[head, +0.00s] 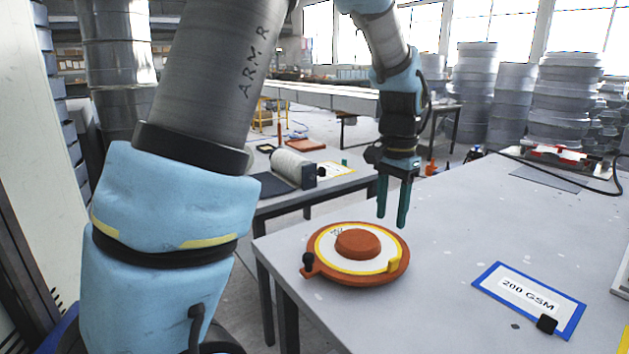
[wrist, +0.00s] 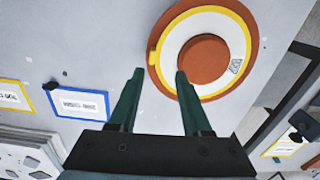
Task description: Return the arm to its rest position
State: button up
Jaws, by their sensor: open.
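My gripper (head: 393,201) points down above the grey table (head: 450,215), and its two dark green fingers are apart with nothing between them. It also shows in the wrist view (wrist: 158,75). A round orange mould (head: 391,276) with a white disc, a yellow ring and a raised orange centre lies on the table just below and left of my gripper in the head view. In the wrist view the mould (wrist: 165,78) lies beyond the fingertips, and the right finger overlaps its edge in the picture. My arm is bent, its blue and grey links filling the left of the head view.
A blue-framed card reading "200 GSM" (head: 486,287) lies on the table with a small black block (head: 547,323). A second table (head: 263,212) behind holds a white roll (head: 294,168). A red tool (head: 556,157) lies at the far right. The table between is clear.

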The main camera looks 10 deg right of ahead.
jog(key=s+a+f+n, duration=0.1)
jog(key=a+n, duration=0.2)
jog(key=a, duration=0.6)
jog(key=s+a+f+n+t, duration=0.1)
jog(key=a+n, duration=0.3)
jog(key=a, duration=0.6)
jog(key=s+a+f+n, duration=0.2)
jog(key=a+n, duration=0.1)
jog(key=a, duration=0.6)
jog(key=shift+s+a+f+t, duration=0.25)
jog(key=shift+a+f+t, duration=0.05)
jog(key=shift+f, duration=0.1)
jog(key=shift+o, duration=0.3)
